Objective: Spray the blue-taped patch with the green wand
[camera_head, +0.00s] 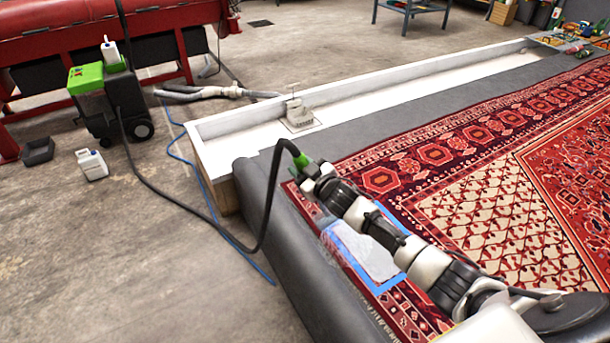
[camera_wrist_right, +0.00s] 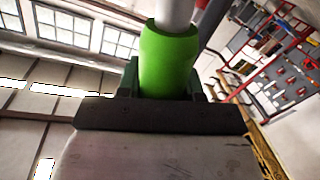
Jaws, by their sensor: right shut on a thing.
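The blue-taped patch (camera_head: 375,262) is a pale area framed in blue tape on the red rug, left of centre near the rug's edge. My right arm crosses over it and hides part of it. My right gripper (camera_head: 312,175) is shut on the green wand (camera_head: 301,160), beyond the patch near the rug's corner. The wand's green grip (camera_wrist_right: 168,62) fills the middle of the right wrist view between the fingers, with a pale tube above it. A black hose runs from the wand toward the machine. My left gripper is not in view.
A green-and-black machine (camera_head: 108,98) stands on the floor at left, with a white jug (camera_head: 92,164) near it. A white trough (camera_head: 225,135) runs behind the rug. A grey padded roll (camera_head: 262,215) lies along the rug's left edge. The hose (camera_head: 180,200) crosses the floor.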

